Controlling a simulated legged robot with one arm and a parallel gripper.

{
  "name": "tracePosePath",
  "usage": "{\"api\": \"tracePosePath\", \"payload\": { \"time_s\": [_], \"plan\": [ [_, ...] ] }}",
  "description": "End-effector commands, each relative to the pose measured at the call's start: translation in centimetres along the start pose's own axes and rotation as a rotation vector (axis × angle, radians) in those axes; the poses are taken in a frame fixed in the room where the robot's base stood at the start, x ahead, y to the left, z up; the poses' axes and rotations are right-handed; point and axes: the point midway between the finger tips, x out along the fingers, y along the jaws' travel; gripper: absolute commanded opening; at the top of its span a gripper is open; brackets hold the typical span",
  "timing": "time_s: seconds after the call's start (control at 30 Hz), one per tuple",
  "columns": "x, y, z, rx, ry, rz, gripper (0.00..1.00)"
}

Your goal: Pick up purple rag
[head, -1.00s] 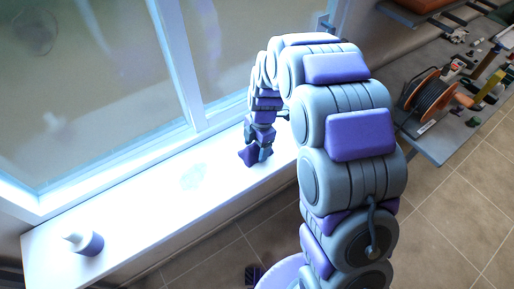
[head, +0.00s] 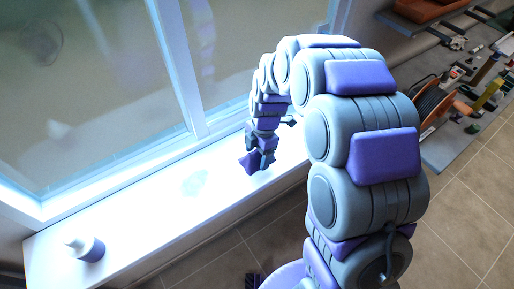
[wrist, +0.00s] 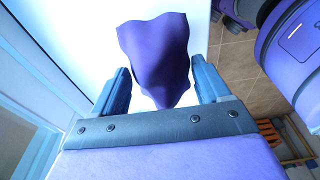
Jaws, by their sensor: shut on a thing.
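The purple rag (wrist: 158,50) lies between the two fingers of my gripper (wrist: 161,72) in the wrist view, with its near end down by the palm and its wide end reaching past the fingertips. My gripper is shut on it. In the head view my gripper (head: 262,160) points down at the white windowsill (head: 140,220), and the rag (head: 249,162) shows as a small purple patch at its tip. I cannot tell whether the rag still touches the sill. My arm hides part of the sill to the right.
The window (head: 90,90) rises behind the sill. A workbench with a cable reel (head: 432,104) and small tools is at the right. The tiled floor (head: 475,220) is open at lower right.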

Motion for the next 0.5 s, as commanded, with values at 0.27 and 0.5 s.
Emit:
{"api": "tracePosePath", "payload": {
  "time_s": [0.27,0.5],
  "plan": [
    [-0.2,-4.9,-2.9,-0.004,0.0,-0.002,0.45],
    [-0.2,-8.9,-5.2,-0.002,0.002,-0.002,0.45]
  ]
}}
